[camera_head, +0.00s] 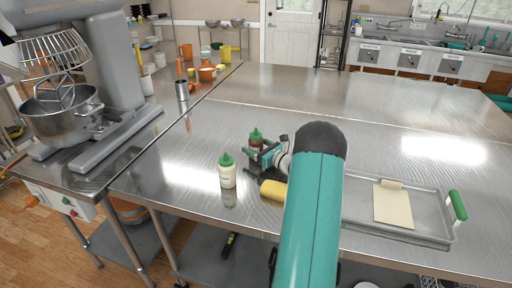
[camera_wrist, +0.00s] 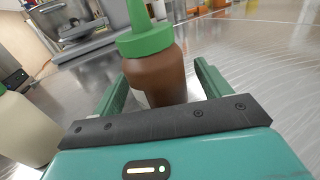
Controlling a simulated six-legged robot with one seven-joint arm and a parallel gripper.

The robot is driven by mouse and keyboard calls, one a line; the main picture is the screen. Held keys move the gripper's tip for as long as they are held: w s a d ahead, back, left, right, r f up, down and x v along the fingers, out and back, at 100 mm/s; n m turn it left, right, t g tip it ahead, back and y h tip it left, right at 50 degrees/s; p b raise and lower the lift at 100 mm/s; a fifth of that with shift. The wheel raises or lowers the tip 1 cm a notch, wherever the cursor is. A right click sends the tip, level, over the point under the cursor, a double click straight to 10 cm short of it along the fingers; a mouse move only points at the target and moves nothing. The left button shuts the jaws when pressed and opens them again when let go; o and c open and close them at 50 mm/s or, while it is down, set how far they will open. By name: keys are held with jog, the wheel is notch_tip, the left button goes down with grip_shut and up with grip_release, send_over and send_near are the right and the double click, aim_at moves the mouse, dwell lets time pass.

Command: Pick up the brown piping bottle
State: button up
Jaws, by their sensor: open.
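The brown piping bottle (camera_wrist: 157,75) has a green cap and nozzle and stands on the steel table. In the wrist view it sits between the two fingers of my gripper (camera_wrist: 157,84), which is open with the fingers on either side of it. Whether a finger touches it I cannot tell. In the head view the bottle (camera_head: 256,139) is partly hidden behind my gripper (camera_head: 261,156), with its green cap showing above.
A cream bottle with a green cap (camera_head: 227,172) stands close on the left; it also shows in the wrist view (camera_wrist: 25,128). A yellow item (camera_head: 272,191) lies near my arm. A metal tray (camera_head: 358,206) is at right.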

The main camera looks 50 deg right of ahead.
jog(key=shift+c, duration=0.3)
jog(key=c, duration=1)
jog(key=shift+c, duration=0.2)
jog(key=shift+r, duration=0.1)
jog(key=shift+r, duration=0.65)
jog(key=shift+s+a+r, duration=0.6)
jog(key=shift+s+r, duration=1.3)
jog(key=shift+s, duration=0.35)
jog(key=shift+s+a+r, duration=0.55)
jog(key=shift+s+r, duration=1.4)
jog(key=shift+s, duration=0.3)
jog(key=shift+s+a+r, duration=0.6)
jog(key=shift+s+r, duration=1.3)
jog(key=shift+s, duration=0.35)
